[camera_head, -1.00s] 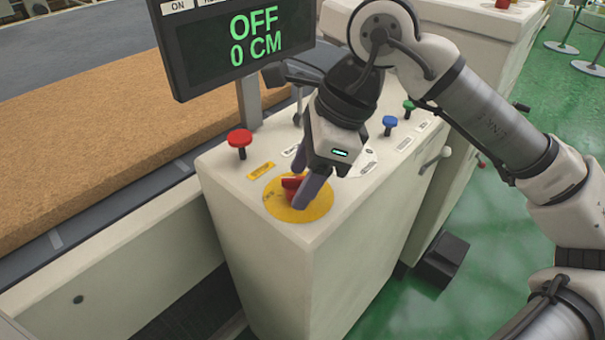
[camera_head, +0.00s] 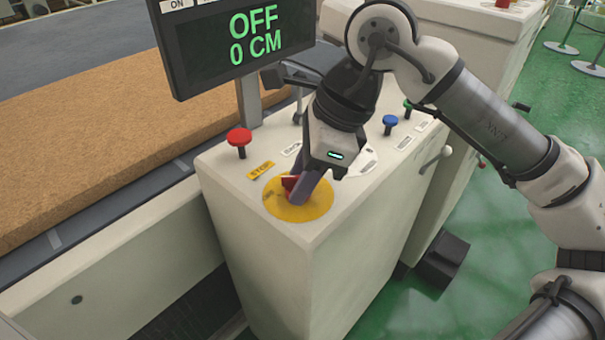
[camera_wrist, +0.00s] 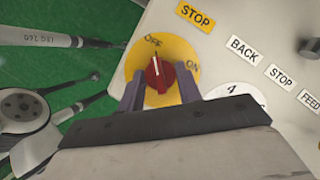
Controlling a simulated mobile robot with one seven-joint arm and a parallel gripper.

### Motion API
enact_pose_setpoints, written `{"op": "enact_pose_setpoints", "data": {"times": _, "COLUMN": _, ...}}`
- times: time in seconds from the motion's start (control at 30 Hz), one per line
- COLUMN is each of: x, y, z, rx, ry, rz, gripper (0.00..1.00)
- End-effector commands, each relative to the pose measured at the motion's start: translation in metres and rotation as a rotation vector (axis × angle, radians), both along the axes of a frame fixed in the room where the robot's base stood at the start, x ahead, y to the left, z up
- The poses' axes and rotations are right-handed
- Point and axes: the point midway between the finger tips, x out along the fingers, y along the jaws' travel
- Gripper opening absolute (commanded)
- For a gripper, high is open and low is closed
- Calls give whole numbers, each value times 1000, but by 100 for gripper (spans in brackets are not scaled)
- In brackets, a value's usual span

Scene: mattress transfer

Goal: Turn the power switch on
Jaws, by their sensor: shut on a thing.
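The power switch is a red rotary knob (camera_wrist: 161,75) on a yellow round plate (camera_wrist: 187,49) marked OFF and ON. The knob's white line points roughly toward OFF in the wrist view. In the head view the knob (camera_head: 289,182) is partly hidden by a finger, on its yellow plate (camera_head: 322,204) at the console's near end. My gripper (camera_head: 308,188) reaches down to it from above. In the wrist view my gripper's fingers (camera_wrist: 161,91) sit on either side of the knob, shut on it. The display (camera_head: 245,40) reads OFF and 0 CM.
A red button (camera_head: 239,137), a blue button (camera_head: 390,122) and a green button (camera_head: 408,105) stand on the console (camera_head: 330,245). The display post rises behind the red button. A brown mattress slab (camera_head: 90,150) lies at the left. Green floor is open at the right.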

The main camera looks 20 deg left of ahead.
Motion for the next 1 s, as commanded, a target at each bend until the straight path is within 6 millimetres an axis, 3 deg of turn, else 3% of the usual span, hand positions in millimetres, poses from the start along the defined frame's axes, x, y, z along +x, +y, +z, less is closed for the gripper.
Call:
{"op": "enact_pose_setpoints", "data": {"times": 0.27, "x": -1, "y": -1, "z": -3, "rx": 1, "ry": -4, "rz": -166, "gripper": 12}}
{"op": "enact_pose_setpoints", "data": {"times": 1.0, "x": -5, "y": 0, "z": -2, "rx": 0, "ry": -6, "rz": -865, "gripper": 12}}
